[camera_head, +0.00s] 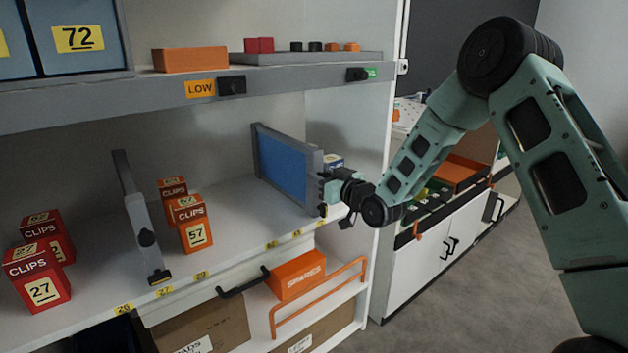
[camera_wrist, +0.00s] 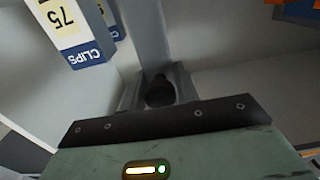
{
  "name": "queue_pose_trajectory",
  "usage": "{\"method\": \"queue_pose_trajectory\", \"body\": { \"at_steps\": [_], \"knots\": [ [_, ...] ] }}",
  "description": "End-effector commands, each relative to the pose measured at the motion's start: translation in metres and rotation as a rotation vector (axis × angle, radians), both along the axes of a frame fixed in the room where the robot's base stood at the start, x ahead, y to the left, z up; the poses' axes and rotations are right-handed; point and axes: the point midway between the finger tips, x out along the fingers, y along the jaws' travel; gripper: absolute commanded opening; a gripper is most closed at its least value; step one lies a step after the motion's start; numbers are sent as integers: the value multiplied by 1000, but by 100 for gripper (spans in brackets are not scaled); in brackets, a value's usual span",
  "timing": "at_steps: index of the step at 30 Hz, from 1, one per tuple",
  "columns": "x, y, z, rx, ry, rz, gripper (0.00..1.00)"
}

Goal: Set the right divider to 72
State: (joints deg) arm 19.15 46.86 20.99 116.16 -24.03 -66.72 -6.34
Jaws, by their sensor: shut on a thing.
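The right divider (camera_head: 283,168) is an upright panel with a blue face and a grey frame, standing on the middle shelf. My gripper (camera_head: 324,190) is at its front edge, shut on it. In the wrist view, the grey divider (camera_wrist: 147,35) runs away from my gripper (camera_wrist: 158,92), with a dark knob between the jaws. The jaws partly hide the divider's front. A blue and white clips box marked 75 (camera_wrist: 70,25) is beside the divider in the wrist view. Yellow number tags (camera_head: 271,245) line the shelf edge; those near the right divider are too small to read.
A grey left divider (camera_head: 135,215) stands further left. Orange boxes, one marked 57 (camera_head: 196,235), stand between the dividers. Red clips boxes, one marked 27 (camera_head: 36,278), stand at far left. A blue bin above bears a 72 label (camera_head: 78,38). The shelf's right side wall is close to my gripper.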

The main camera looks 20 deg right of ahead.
Motion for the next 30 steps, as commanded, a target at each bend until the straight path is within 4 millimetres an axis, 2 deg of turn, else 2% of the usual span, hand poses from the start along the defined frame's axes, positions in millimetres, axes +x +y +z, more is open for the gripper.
{"method": "queue_pose_trajectory", "body": {
  "at_steps": [5,6,7,16,20,23,30],
  "knots": [
    [2,-6,1,0,-2,-12,0],
    [2,-6,1,0,-2,-13,42],
    [2,-6,1,-1,-3,-13,48],
    [0,-4,1,-1,0,-8,48],
    [-10,-8,1,-1,1,-9,48],
    [-26,-13,0,-2,2,-9,48],
    [-79,-30,1,-2,2,-10,48]
  ]
}}
